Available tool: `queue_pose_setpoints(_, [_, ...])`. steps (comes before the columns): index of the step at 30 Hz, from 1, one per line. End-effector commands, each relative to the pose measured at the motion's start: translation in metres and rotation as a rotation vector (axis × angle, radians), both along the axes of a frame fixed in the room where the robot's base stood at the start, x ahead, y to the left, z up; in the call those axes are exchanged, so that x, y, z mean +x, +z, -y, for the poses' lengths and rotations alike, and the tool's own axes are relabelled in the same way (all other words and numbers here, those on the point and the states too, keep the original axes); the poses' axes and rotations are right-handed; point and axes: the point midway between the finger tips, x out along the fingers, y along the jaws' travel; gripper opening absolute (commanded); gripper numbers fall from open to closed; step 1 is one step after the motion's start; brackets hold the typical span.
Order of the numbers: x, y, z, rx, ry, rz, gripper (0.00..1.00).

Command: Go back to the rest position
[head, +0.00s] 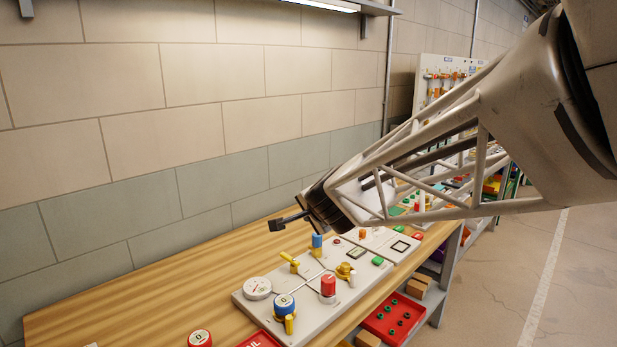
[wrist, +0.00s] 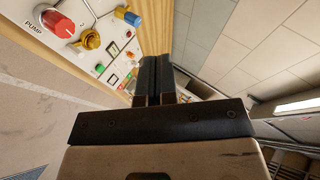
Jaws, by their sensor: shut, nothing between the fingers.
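My gripper (head: 276,224) shows in the head view as dark fingers reaching left from the end of my arm, in the air above the bench and in front of the tiled wall. In the wrist view my gripper (wrist: 154,78) has its two black fingers side by side, closed together, with nothing held. The control panel (head: 262,301) lies on the bench below and to the right of the fingers, apart from them. In the wrist view the panel's red PUMP knob (wrist: 57,23), a yellow valve (wrist: 90,40) and a blue cap (wrist: 127,16) appear at the upper left.
The wooden bench (head: 120,300) runs along the tiled wall (head: 130,150), bare at its left. A gauge (head: 257,288), blue valve (head: 285,305), red knob (head: 328,284) and yellow lever (head: 290,260) stand up from the panel. A red tray (head: 378,328) is below the bench's right edge. A lamp shelf hangs above.

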Motion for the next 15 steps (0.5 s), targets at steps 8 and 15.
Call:
queue_pose_setpoints(8, [-0.092,-0.007,0.046,-0.22,0.251,-0.078,0.0])
queue_pose_setpoints(15, [-0.177,-0.028,0.091,-0.426,0.436,-0.2,0.0])
